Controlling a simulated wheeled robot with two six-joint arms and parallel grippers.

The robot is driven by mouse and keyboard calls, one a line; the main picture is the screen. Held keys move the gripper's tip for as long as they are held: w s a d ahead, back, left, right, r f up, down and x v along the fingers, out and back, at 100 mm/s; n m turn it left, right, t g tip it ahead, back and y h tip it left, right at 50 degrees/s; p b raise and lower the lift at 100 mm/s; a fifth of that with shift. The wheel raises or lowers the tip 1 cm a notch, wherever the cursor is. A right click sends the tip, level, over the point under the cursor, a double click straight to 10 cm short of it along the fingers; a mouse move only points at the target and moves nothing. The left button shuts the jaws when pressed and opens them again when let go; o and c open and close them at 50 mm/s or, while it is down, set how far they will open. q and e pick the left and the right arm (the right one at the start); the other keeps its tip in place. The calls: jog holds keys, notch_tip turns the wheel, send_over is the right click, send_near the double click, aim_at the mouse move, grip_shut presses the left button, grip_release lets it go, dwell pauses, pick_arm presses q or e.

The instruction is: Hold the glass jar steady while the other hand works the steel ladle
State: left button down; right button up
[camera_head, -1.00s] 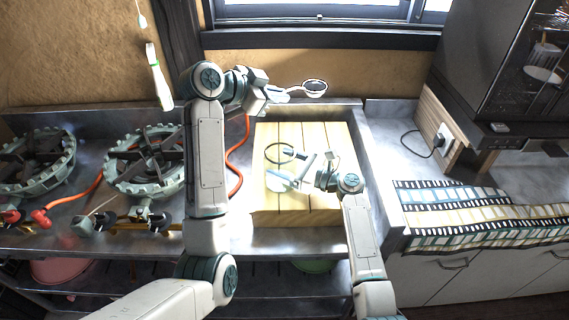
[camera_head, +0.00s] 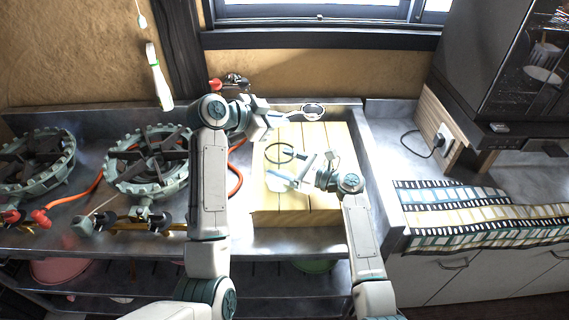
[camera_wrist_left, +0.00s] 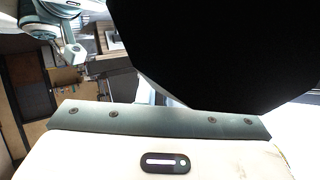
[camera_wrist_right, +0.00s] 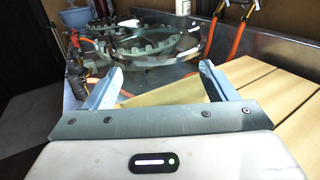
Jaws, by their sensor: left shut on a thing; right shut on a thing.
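The glass jar (camera_head: 278,166) stands on the pale wooden board, clear with a dark ring at its rim. My right gripper (camera_head: 294,173) is shut on its side. The right wrist view (camera_wrist_right: 160,88) shows the two fingers apart on either side of the see-through glass. The steel ladle (camera_head: 313,111) is held by my left gripper (camera_head: 277,120), which is shut on its handle. The ladle's bowl is up and to the right of the jar, apart from it. In the left wrist view a large black shape hides the left fingertips.
The slatted wooden board (camera_head: 325,205) lies in the metal counter. Gas burners (camera_head: 150,160) with orange hoses are on the left. A patterned cloth (camera_head: 470,215) lies on the right counter. A wooden panel with a socket (camera_head: 441,137) stands right of the board.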

pick_arm(q)
jog(key=shift+f, duration=2.15)
jog(key=c, duration=1.5)
grip_release()
jog(key=v, duration=1.2)
